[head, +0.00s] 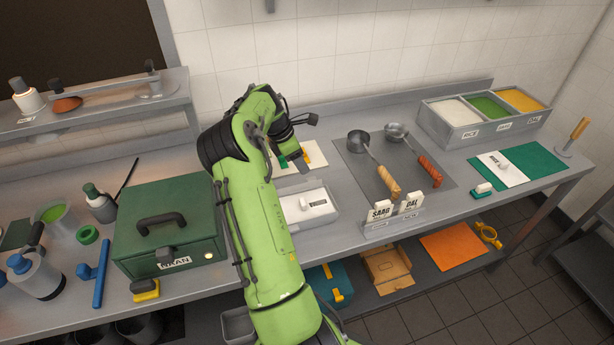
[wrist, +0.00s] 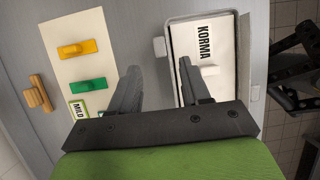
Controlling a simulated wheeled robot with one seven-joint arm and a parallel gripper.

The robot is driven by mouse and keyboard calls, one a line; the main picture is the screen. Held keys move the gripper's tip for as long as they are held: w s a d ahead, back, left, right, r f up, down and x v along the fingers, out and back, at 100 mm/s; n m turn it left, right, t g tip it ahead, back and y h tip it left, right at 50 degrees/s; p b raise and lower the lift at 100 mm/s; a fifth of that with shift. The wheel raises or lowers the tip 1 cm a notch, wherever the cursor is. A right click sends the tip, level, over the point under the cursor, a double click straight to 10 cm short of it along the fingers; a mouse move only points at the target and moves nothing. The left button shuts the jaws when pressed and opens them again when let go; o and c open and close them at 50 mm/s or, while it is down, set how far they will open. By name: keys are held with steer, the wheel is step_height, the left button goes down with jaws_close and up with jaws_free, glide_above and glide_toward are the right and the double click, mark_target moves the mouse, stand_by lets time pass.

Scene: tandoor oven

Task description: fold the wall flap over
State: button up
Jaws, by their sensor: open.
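I cannot make out for sure which thing is the wall flap. A cream board (wrist: 72,30) with a yellow handle piece (wrist: 77,49), a green one (wrist: 88,86) and a MILD label lies on the counter. Beside it is a pale container (wrist: 178,28) with a white KORMA lid (wrist: 222,50) that has a small handle. My gripper (wrist: 160,68) is open and empty, its left finger over the grey counter between the two and its right finger over the container's near left edge. In the head view my gripper (head: 299,162) is partly hidden by my arm.
A green NAAN box (head: 140,217) stands left of my arm. Two ladles (head: 388,180) lie to the right behind the SAAG and DAL signs. A bin with several foods (head: 463,133) stands at the back right. A dark panel (head: 80,35) is on the wall at upper left.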

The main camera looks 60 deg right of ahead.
mark_target(311, 179)
steer(key=x, duration=0.7)
steer(key=shift+c, duration=0.5)
